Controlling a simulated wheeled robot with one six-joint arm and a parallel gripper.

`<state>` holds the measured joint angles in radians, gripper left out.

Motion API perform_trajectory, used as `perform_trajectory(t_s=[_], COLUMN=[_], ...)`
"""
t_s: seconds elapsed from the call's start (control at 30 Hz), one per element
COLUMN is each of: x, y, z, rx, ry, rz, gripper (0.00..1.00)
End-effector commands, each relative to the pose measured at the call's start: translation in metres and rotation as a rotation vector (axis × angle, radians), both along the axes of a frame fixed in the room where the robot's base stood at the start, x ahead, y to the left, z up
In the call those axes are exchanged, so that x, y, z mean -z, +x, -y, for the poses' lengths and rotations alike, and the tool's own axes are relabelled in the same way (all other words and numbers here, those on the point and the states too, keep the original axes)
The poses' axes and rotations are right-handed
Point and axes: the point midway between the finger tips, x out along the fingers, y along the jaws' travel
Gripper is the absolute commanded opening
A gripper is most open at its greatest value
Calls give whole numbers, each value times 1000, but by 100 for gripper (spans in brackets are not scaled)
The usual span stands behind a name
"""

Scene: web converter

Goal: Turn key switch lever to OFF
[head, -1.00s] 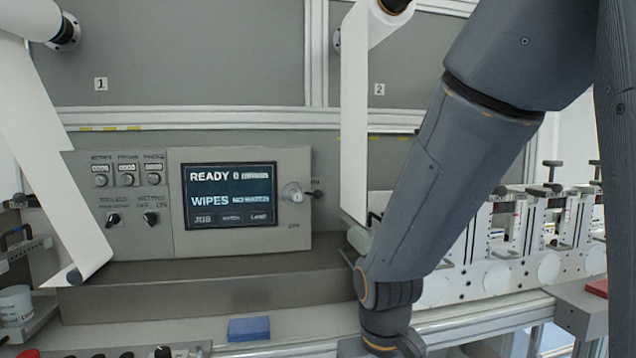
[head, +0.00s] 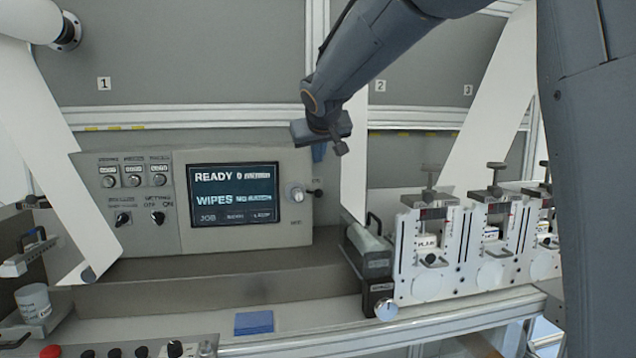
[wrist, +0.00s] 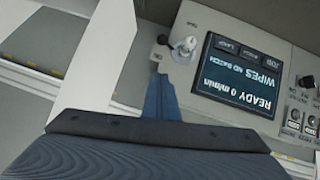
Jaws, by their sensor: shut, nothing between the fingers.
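The key switch (head: 297,194) is a pale round boss at the right edge of the grey control panel, right of the screen. Its lever ends in a black knob (head: 318,193) and points right, roughly level. Small labels sit above the knob and below the switch, too small to read surely. In the wrist view, turned about upside down, the switch (wrist: 186,47) and knob (wrist: 163,39) lie just beyond the fingers. My gripper (head: 318,153) is above the knob, apart from it, pointing down at the panel. Its blue fingers (wrist: 160,90) are shut and empty.
The lit screen (head: 234,195) reads READY and WIPES. Selector knobs (head: 124,218) sit at the panel's left. A hanging white web (head: 354,150) is close right of the switch, with white slitting units (head: 430,250) beyond. A blue block (head: 254,323) lies below.

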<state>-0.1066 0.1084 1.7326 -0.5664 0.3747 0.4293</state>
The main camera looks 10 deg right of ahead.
Motion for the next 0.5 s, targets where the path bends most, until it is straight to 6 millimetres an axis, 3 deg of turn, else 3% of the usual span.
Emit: perform_trajectory(t_s=[0.27,0.5], x=[8,29], y=[9,41], z=[2,6], rx=[2,1], ry=[1,-1], rz=[-5,-6], gripper=[0,0])
